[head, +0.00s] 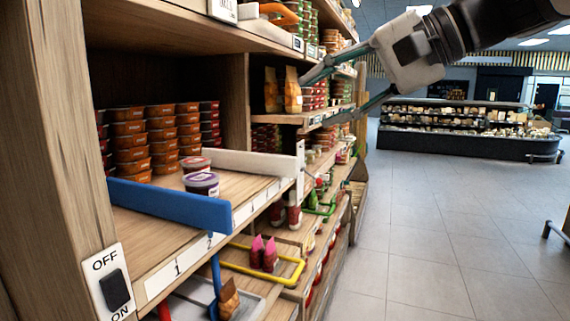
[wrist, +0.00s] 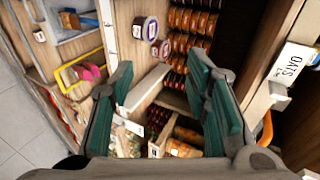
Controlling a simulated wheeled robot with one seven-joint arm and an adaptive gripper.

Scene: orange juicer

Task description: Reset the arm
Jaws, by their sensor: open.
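My arm comes in from the top right of the head view. My gripper (head: 333,85) is open and empty in front of the shelving, near the middle shelf's front edge. In the wrist view my gripper (wrist: 165,95) has its two green-padded fingers well apart, with nothing between them. In the head view, two brown bags (head: 292,90) stand on the shelf just left of the fingertips. I cannot tell whether a finger touches anything.
An OFF/ON switch (head: 115,289) is at lower left.

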